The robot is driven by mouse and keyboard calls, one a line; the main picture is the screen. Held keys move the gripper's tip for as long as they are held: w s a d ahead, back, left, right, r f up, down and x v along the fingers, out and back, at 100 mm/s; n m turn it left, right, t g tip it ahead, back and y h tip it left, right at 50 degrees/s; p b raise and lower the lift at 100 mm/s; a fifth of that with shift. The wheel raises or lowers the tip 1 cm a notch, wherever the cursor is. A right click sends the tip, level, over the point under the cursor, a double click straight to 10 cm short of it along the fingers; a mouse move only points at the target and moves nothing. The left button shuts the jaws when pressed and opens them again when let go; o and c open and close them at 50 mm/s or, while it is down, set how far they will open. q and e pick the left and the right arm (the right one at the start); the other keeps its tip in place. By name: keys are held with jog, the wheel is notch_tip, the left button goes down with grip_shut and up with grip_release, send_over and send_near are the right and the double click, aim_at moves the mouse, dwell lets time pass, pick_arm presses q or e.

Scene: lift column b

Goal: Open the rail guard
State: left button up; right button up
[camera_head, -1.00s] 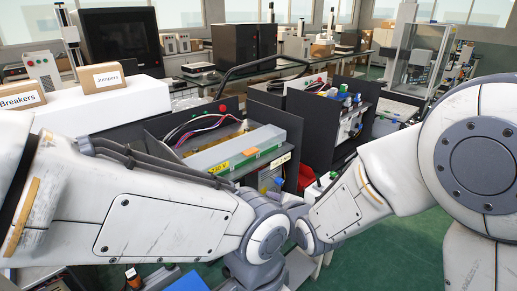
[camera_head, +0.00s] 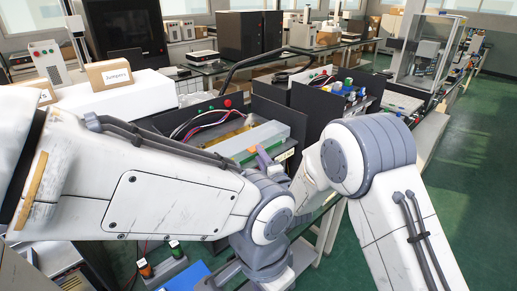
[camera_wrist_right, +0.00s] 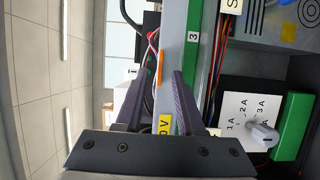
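The rail guard (camera_head: 240,143) is a long, pale, translucent cover inside a dark open-topped box. In the right wrist view its grey-white edge (camera_wrist_right: 171,45) runs upright in the picture, with an orange tab (camera_wrist_right: 159,69) on it. My right gripper (camera_wrist_right: 152,75) is open, its two purple-grey fingers on either side of the tab's line. I cannot tell whether they touch it. In the head view a little of the right gripper (camera_head: 262,157) shows at the guard, partly hidden by my arms. My left gripper is out of view.
A rotary switch (camera_wrist_right: 262,134) and a green block (camera_wrist_right: 293,127) sit right of the fingers in the wrist view. Colored wires (camera_head: 208,122) lie behind the guard. A second dark box (camera_head: 335,98) stands to the right. A Jumpers carton (camera_head: 109,74) stands left.

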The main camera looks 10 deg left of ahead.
jog(key=shift+x, duration=1.15)
grip_shut()
dwell(0.6)
